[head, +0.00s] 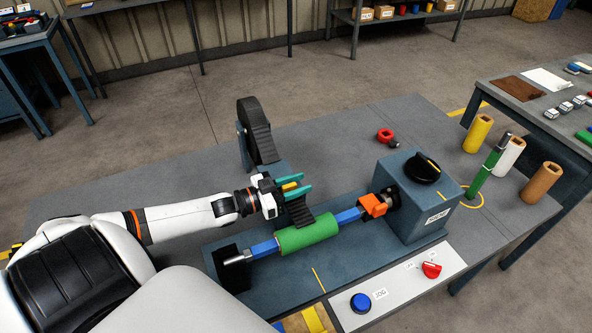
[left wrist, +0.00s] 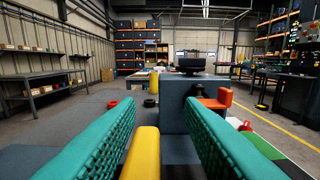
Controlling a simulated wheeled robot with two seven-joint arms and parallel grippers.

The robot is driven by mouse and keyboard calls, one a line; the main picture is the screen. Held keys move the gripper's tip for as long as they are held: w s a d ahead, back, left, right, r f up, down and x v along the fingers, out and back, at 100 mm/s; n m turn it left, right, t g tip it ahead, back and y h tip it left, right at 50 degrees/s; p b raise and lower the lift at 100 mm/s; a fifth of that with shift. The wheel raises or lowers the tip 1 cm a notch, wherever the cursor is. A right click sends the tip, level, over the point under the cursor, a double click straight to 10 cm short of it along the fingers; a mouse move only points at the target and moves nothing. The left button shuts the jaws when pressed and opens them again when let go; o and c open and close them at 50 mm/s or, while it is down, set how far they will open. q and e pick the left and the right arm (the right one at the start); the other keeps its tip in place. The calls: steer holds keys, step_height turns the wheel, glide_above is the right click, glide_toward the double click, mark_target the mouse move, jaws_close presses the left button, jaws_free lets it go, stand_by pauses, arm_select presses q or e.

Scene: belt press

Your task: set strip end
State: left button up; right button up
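My left gripper (head: 298,190) has teal fingers and is over the bench, just behind the green roller (head: 309,233). Its fingers are apart. A yellow bar (left wrist: 141,152) shows between them in the left wrist view, close to the left finger, with a gap to the right finger. A short piece of black strip (head: 299,212) shows below the fingers and reaches the roller's back side. More black strip is on an upright reel (head: 257,130) behind; whether the two pieces join is hidden by the gripper. My right gripper is not in view.
The roller is on a blue shaft (head: 263,248) with an orange clamp (head: 372,205) beside a grey housing (head: 419,195) with a black knob. A panel in front has a blue button (head: 360,302) and red switch (head: 431,269). Coloured cylinders stand at right.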

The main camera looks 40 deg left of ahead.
arm_select(q)
steer(key=shift+a, duration=0.1)
steer(key=shift+s+a+f, duration=0.15)
steer(key=shift+s+a, duration=0.15)
steer(key=shift+s, duration=0.1)
steer(key=b+v, duration=0.1)
steer(key=v, duration=1)
steer(key=shift+d, duration=0.2)
